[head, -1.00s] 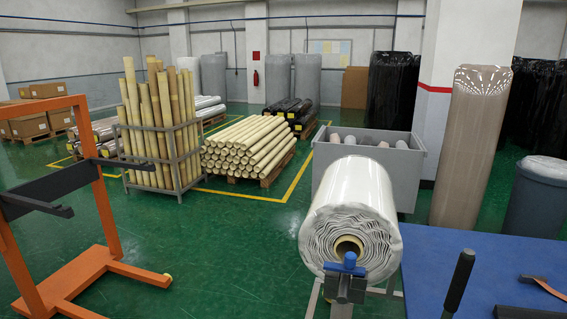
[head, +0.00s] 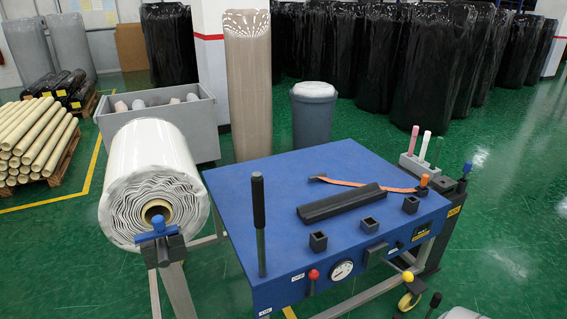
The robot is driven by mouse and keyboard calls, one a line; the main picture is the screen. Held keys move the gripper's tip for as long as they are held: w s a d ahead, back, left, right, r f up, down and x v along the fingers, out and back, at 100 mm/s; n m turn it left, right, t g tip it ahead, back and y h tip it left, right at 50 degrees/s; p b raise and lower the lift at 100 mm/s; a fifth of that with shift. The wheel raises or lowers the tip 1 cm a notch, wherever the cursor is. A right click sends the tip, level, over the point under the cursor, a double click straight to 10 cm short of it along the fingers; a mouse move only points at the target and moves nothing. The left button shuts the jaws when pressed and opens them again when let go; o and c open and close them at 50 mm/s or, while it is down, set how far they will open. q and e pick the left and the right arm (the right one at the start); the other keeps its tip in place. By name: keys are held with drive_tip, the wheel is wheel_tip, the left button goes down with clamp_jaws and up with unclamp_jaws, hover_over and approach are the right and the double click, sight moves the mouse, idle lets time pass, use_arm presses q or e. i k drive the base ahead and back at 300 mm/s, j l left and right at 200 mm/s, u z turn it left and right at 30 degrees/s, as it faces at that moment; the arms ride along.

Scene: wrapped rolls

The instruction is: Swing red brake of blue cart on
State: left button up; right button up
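The blue cart (head: 255,200) stands in the middle of the head view, with a flat blue top and a front panel facing me. A lever with a red knob (head: 313,275) sticks up at the left part of this front panel, beside a round white gauge (head: 341,270). A yellow knob (head: 407,277) shows above a yellow caster wheel (head: 409,300) at the cart's lower right. Neither of my grippers is in view.
A white wrapped roll (head: 150,165) sits on a stand left of the cart. The cart top bears a black handle (head: 258,215), a black bar (head: 341,203) and an orange strap (head: 365,186). A grey bin (head: 313,120) stands behind. Green floor (head: 500,220) is clear at right.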

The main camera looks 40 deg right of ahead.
sight(313, 274)
drive_tip(key=k+z, duration=0.1)
drive_tip(key=z, duration=1.45)
